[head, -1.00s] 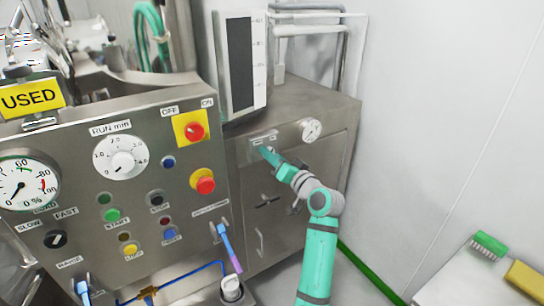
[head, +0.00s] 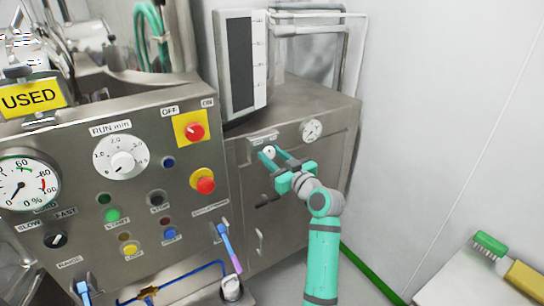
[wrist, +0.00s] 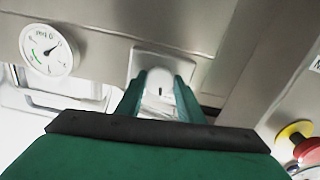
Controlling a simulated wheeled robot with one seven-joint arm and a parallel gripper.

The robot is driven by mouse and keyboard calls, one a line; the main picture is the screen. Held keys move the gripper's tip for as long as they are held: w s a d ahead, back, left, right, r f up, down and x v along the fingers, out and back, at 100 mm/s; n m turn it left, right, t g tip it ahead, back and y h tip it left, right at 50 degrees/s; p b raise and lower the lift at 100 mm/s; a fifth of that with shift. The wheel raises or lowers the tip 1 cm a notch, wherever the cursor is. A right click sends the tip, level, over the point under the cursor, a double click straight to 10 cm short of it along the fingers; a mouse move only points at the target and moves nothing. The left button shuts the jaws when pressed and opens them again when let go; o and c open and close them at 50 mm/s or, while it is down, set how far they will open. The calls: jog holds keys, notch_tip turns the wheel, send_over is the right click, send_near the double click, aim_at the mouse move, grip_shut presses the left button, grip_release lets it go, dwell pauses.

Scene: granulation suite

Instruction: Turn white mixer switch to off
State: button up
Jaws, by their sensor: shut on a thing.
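The white mixer switch (head: 269,151) is a small round knob on a pale plate on the steel cabinet front, below the grey screen unit. It also shows in the wrist view (wrist: 160,78), with a short dark mark on its face. My gripper (head: 268,154) has one green finger on each side of the knob and is shut on it. In the wrist view the two fingertips (wrist: 160,84) flank the knob. The plate's lettering is too small to read, and the fingers hide part of the plate.
A round gauge (head: 311,130) is right of the switch. The control panel (head: 85,185) at left carries a red switch on a yellow plate (head: 193,130) and a red stop button (head: 204,182). A bench with a green brush (head: 490,243) stands at lower right.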

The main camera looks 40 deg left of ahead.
jog(key=shift+n, duration=1.5)
jog(key=o, duration=1.1)
jog(key=shift+c, duration=0.2)
jog(key=v, duration=1)
jog(key=shift+s+d, duration=0.15)
jog(key=shift+d, duration=0.25)
jog(key=shift+d, duration=0.1)
